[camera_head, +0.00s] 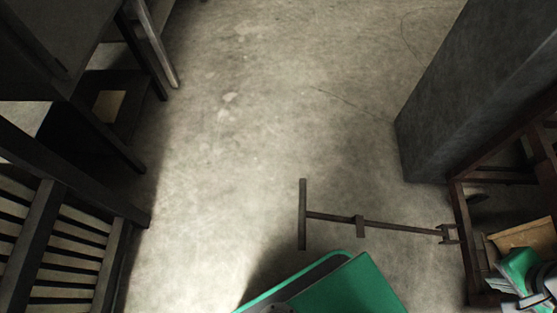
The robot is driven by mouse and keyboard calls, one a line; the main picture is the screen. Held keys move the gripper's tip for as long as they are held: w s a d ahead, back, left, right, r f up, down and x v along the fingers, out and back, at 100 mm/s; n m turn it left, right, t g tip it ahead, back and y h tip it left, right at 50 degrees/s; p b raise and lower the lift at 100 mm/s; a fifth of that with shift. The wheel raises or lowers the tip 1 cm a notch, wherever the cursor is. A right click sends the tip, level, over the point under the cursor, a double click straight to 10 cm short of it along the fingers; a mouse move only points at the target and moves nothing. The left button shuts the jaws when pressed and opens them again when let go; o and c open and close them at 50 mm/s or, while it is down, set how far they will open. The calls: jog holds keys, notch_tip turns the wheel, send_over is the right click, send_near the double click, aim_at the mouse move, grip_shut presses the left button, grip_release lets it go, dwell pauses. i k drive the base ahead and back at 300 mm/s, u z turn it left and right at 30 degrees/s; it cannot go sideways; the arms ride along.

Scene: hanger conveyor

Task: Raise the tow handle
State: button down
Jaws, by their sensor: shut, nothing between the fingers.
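The tow handle (378,224) is a thin dark bar with a T-shaped crosspiece at its left end. It reaches out to the left from the dark cart frame (464,240) at the right and looks low over the floor, lying roughly level. Its right end meets a small bracket on the frame. A green and grey part, which looks like my arm, shows in the lower right corner in front of the cart. I cannot make out my gripper's fingers there. Nothing touches the visible length of the handle.
A large dark grey block (465,100) stands at the upper right, above the cart. A wooden box (525,236) sits in the cart. Dark slatted furniture (70,235) and a dark shelf (115,115) line the left side. The concrete floor (240,130) between is clear.

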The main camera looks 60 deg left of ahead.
aim_at(359, 220)
jog(key=k, duration=0.35)
jog(key=u, duration=3.8)
jog(key=i, duration=0.5)
jog(key=u, duration=0.05)
